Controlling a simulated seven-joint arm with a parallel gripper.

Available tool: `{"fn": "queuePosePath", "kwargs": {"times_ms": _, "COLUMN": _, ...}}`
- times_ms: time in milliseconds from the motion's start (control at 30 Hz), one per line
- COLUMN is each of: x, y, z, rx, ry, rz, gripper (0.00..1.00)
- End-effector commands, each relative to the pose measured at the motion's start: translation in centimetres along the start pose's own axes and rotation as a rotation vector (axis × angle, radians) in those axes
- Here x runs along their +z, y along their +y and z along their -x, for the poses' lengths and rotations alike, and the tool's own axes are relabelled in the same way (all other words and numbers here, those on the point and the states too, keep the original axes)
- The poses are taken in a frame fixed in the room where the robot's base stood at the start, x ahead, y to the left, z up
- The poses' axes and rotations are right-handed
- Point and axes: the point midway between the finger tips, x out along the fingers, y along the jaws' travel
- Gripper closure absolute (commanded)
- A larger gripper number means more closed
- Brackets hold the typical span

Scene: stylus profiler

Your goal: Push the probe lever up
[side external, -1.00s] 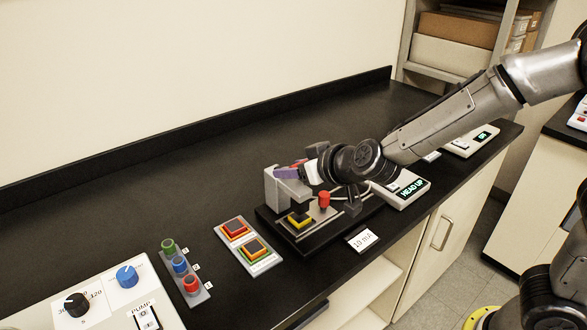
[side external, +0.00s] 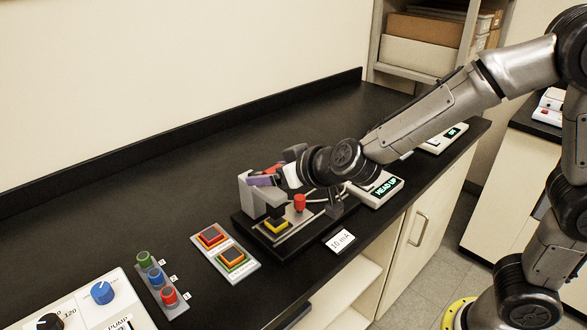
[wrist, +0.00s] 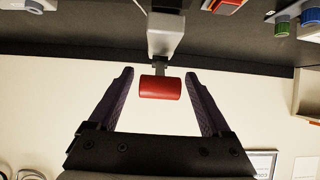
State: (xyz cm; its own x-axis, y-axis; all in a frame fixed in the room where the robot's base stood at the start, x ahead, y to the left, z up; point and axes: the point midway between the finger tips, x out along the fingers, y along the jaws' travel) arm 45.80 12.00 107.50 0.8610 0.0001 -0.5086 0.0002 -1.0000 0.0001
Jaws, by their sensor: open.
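The stylus profiler is a grey stand (side external: 252,196) on a black base (side external: 243,222). Its probe lever ends in a red cylindrical grip (wrist: 160,88), joined by a short stem to a grey arm (wrist: 165,35) in the wrist view. My gripper (wrist: 159,76) is open, with one dark purple finger on each side of the red grip. Gaps show between the grip and both fingers. In the side external view my gripper (side external: 264,178) is at the stand's top, and a bit of red shows beside it; the lever is mostly hidden there.
A red knob (side external: 299,203) and a yellow-topped piece (side external: 276,226) are on the base below my gripper. A display (side external: 385,188) reads "HEAD UP". A "10 mA" card (side external: 340,241), square buttons (side external: 226,251) and coloured round buttons (side external: 157,278) stand nearby. The bench behind is clear.

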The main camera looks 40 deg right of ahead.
Motion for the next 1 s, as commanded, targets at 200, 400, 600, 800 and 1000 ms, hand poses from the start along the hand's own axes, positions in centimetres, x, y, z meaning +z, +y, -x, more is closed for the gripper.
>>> {"fn": "queuePosePath", "kwargs": {"times_ms": 200, "x": -0.1, "y": -0.1, "z": 4.5, "rx": -0.004, "ry": 0.004, "rz": -0.002, "gripper": 0.18}}
{"fn": "queuePosePath", "kwargs": {"times_ms": 400, "x": -0.1, "y": -0.1, "z": 7.9, "rx": -0.004, "ry": 0.005, "rz": -0.002, "gripper": 0.18}}
{"fn": "queuePosePath", "kwargs": {"times_ms": 600, "x": -0.1, "y": -0.1, "z": 10.6, "rx": -0.003, "ry": 0.004, "rz": 0.000, "gripper": 0.18}}
{"fn": "queuePosePath", "kwargs": {"times_ms": 800, "x": 0.0, "y": 0.0, "z": 11.9, "rx": -0.001, "ry": 0.000, "rz": 0.000, "gripper": 0.18}}
{"fn": "queuePosePath", "kwargs": {"times_ms": 1000, "x": 0.0, "y": 0.0, "z": 12.1, "rx": 0.000, "ry": -0.001, "rz": 0.001, "gripper": 0.18}}
